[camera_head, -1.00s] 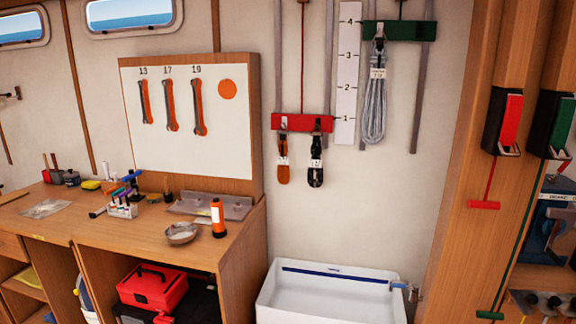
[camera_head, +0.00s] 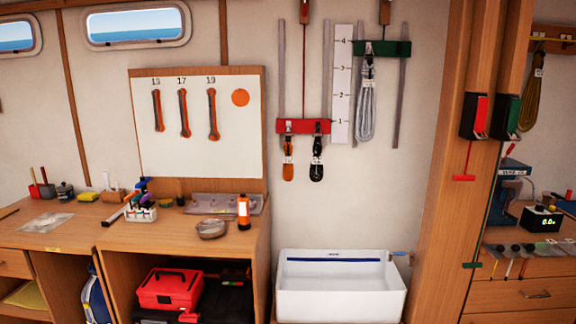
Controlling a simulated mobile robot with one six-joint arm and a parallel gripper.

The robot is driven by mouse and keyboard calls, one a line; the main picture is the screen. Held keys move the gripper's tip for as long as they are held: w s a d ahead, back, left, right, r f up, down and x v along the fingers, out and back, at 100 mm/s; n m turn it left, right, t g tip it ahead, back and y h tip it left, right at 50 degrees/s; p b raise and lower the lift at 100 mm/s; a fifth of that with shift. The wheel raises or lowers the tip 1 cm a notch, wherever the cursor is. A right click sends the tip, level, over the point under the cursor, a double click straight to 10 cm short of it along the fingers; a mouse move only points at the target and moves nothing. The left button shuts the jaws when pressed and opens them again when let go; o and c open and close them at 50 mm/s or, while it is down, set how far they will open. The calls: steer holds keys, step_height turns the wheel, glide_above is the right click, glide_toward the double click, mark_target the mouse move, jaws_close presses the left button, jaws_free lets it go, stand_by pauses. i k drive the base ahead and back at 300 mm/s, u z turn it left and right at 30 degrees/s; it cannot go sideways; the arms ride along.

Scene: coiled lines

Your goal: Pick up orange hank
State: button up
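The orange hank (camera_head: 288,162) hangs from the left hook of the red bar (camera_head: 303,127) on the wall. It is small and narrow, with a light band near its top. A black hank (camera_head: 317,163) hangs beside it on the right, from the same bar. A longer grey hank (camera_head: 366,105) hangs higher and to the right, from the green bar (camera_head: 382,48). My gripper is not in view.
A white sink (camera_head: 340,300) stands below the hanging hanks. A wooden workbench (camera_head: 160,235) with a spanner board (camera_head: 195,130) is to the left. A wooden post (camera_head: 440,200) stands to the right. A brown hank (camera_head: 531,98) hangs at far right.

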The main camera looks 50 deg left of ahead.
mark_target(287, 160)
steer(key=k, duration=0.85)
steer(key=u, duration=4.75)
steer(key=i, duration=0.2)
steer(key=z, duration=2.45)
steer(key=i, duration=1)
steer(key=u, duration=0.05)
